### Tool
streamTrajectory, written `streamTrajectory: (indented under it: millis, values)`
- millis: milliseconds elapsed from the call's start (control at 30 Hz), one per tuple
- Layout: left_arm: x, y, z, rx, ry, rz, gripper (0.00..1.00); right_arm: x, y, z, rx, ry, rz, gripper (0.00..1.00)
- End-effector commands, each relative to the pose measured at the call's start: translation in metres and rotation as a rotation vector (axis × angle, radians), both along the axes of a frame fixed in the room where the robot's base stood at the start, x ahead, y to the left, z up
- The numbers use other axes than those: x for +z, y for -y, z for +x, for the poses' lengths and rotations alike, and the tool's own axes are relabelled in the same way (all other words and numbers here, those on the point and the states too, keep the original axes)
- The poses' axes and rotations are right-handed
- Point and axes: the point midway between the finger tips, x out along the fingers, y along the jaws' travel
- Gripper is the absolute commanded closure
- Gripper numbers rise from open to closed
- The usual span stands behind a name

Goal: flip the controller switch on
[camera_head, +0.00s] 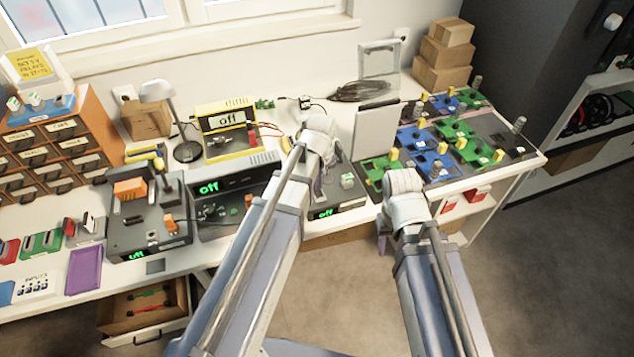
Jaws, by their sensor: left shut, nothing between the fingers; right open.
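A small dark box with a green "off" display (325,212) sits at the front table edge, with a pale knob or switch (347,181) on its top. I cannot tell for sure that this box is the controller, as other devices also read "off". My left gripper (318,192) is shut and empty, pointing down at the left side of this box; my arm hides part of the box, and contact cannot be told. My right gripper (382,243) is open by the table's front edge, right of the box, its fingers mostly hidden by its wrist.
A wide grey device (237,183) and a black station (150,228) also read "off". A yellow meter (226,120) stands behind. Blue and green boards (440,145) cover the right side. A grey panel (374,132) stands upright behind the box. An open drawer (150,305) juts out below left.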

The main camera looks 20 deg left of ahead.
Motion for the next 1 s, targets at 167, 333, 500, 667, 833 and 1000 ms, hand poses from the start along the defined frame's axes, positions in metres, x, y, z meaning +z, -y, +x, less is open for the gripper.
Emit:
streamTrajectory:
  millis: [167, 333, 500, 667, 833, 1000]
  values:
    - [-0.003, -0.001, 0.001, 0.000, -0.001, -0.001, 1.00, -0.003, 0.000, 0.000, 0.000, 0.000, 0.000, 0.52]
    - [-0.003, 0.000, 0.000, 0.000, -0.001, -0.001, 1.00, -0.003, 0.000, 0.000, 0.000, 0.000, 0.000, 0.52]
    - [-0.002, 0.003, -0.005, 0.000, -0.002, -0.002, 1.00, -0.002, 0.000, 0.000, 0.000, 0.000, 0.000, 0.52]
    - [0.000, 0.007, -0.011, -0.001, -0.003, -0.002, 1.00, 0.000, 0.000, 0.000, 0.000, 0.000, 0.000, 0.52]
    - [0.000, 0.008, -0.013, 0.000, -0.002, -0.001, 1.00, 0.000, 0.000, 0.000, 0.000, 0.000, 0.000, 0.52]
    - [0.000, 0.008, -0.012, 0.000, -0.001, -0.001, 1.00, 0.000, 0.000, 0.000, 0.000, 0.000, 0.000, 0.52]
